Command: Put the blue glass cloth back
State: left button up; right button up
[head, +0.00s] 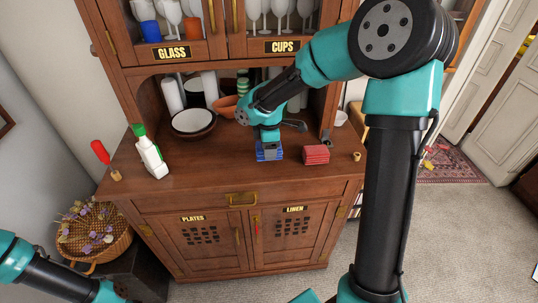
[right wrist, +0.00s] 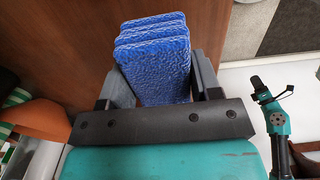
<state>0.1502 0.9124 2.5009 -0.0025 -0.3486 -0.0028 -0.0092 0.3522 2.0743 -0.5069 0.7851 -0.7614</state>
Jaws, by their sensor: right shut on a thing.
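The blue cloth (head: 269,152) is a folded stack on the sideboard top, left of a folded red cloth (head: 316,154). My right gripper (head: 268,143) comes down on it from above and is shut on it. In the right wrist view the blue cloth (right wrist: 153,62) sits between the two fingers (right wrist: 165,90). I cannot tell whether it still touches the wood. The lower doors carry the labels PLATES (head: 192,218) and LINEN (head: 294,209); both doors are shut. My left arm shows at the lower left; its gripper is out of view.
A dark-rimmed white bowl (head: 192,121) and an orange bowl (head: 226,106) stand behind. A wicker basket (head: 95,237) is at the lower left.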

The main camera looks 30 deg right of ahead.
jog(key=shift+f, duration=1.75)
jog(key=shift+f, duration=0.15)
jog(key=o, duration=1)
jog(key=shift+c, duration=0.2)
notch_tip(320, 180, up, 12)
jog(key=shift+r, duration=0.15)
